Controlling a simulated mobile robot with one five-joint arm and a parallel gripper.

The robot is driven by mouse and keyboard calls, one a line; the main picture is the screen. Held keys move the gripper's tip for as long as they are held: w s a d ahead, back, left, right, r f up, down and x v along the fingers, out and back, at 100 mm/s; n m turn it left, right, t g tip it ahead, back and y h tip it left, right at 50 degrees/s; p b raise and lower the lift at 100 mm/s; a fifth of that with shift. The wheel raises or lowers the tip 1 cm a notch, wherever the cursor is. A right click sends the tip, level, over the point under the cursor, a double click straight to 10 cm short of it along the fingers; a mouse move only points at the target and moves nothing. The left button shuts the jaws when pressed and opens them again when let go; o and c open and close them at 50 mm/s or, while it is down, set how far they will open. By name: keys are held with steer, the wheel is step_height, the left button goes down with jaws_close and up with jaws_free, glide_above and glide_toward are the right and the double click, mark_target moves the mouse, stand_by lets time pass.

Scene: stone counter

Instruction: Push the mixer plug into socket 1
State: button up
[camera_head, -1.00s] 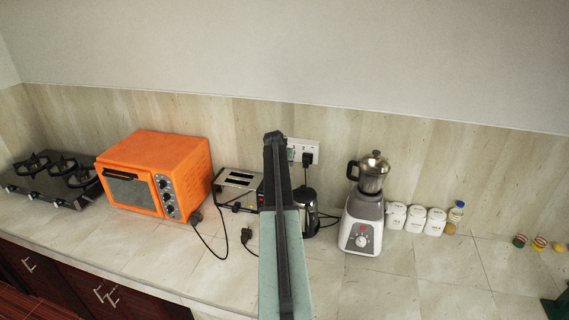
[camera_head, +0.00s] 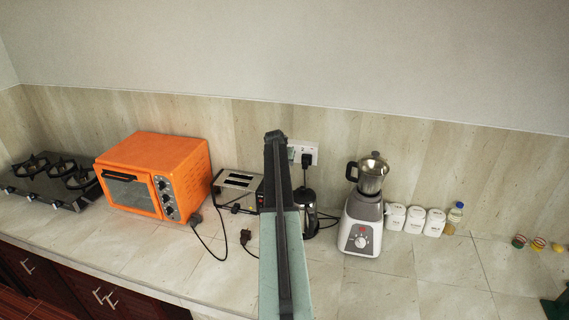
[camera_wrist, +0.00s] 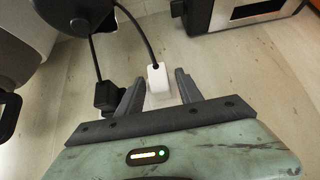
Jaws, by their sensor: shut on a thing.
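My gripper (camera_wrist: 160,92) is shut on a white plug (camera_wrist: 158,76) with a black cord, seen between its fingers in the wrist view. A black plug (camera_wrist: 105,97) is beside the left finger there; in the head view a black plug (camera_head: 306,160) sits on the right side of the white wall socket plate (camera_head: 309,147). My arm hides the plate's left part, so I cannot see whether the white plug touches a socket. The mixer (camera_head: 361,235), white and grey with a steel jar, stands right of the plate on the counter.
A kettle (camera_head: 306,205) and a toaster (camera_head: 237,182) stand near my arm. Left are an orange oven (camera_head: 150,170), a gas hob (camera_head: 48,180) and a loose black plug (camera_head: 245,237). White canisters (camera_head: 415,219) stand right of the mixer.

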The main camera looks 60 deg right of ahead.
steer(key=shift+w+d, duration=0.25)
steer(key=shift+d, duration=0.5)
steer(key=o, duration=1.5)
steer(key=p+v, duration=0.6)
steer(key=v, duration=0.1)
steer(key=shift+s+a+r, duration=0.15)
steer(key=shift+a+r, duration=0.15)
